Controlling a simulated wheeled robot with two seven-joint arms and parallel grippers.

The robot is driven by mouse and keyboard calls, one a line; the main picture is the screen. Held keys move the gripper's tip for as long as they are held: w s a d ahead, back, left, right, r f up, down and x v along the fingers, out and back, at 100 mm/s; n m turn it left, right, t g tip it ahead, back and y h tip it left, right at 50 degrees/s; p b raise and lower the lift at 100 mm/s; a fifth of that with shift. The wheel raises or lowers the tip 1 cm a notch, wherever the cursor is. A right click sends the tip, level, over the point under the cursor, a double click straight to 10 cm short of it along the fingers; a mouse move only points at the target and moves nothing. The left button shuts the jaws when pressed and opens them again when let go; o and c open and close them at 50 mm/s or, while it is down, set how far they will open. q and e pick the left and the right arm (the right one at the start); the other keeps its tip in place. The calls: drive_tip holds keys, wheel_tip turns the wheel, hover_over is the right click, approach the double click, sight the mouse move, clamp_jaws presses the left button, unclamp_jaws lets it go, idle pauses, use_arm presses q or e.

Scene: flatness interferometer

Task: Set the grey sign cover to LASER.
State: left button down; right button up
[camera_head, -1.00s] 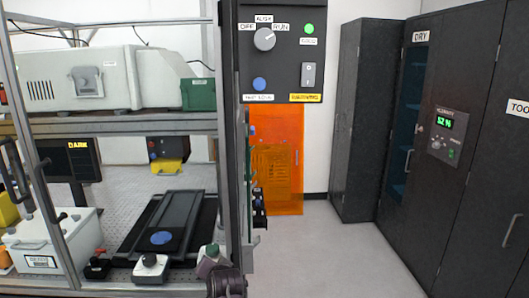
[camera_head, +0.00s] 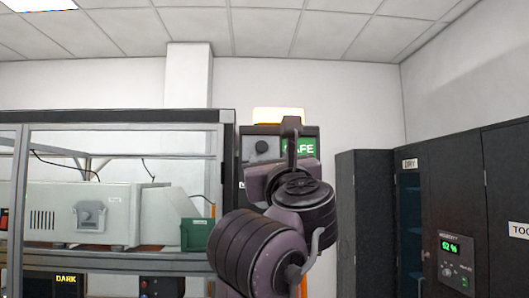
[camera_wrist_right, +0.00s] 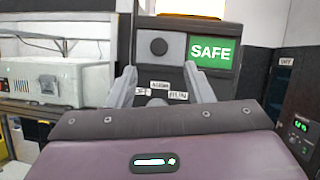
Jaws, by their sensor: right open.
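The sign box stands on top of the dark post beside the bench frame. Its grey sign cover (camera_head: 262,146) is at the left, with a dark round knob on it. The green SAFE panel (camera_head: 303,148) shows at the right, partly behind my right gripper (camera_head: 291,128) in the head view. In the right wrist view the grey cover (camera_wrist_right: 175,59) and the SAFE panel (camera_wrist_right: 211,52) show clearly. My right gripper (camera_wrist_right: 160,76) is open and empty, its fingers spread below the knob, apparently short of the cover. My left gripper is not in view.
A lit amber lamp (camera_head: 279,114) sits above the sign box. The bench frame (camera_head: 120,116) with a pale instrument (camera_head: 60,212) stands at the left. Dark cabinets (camera_head: 372,215) line the right. Labels on the post show below the sign in the wrist view.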

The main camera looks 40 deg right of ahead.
sight(262, 147)
drive_tip(key=p+x, duration=0.3)
drive_tip(key=x, duration=0.4)
drive_tip(key=shift+w+r, duration=0.1)
drive_tip(key=shift+w+d+p, duration=0.15)
drive_tip(key=shift+w+p, duration=0.2)
drive_tip(key=shift+w, duration=0.1)
clamp_jaws()
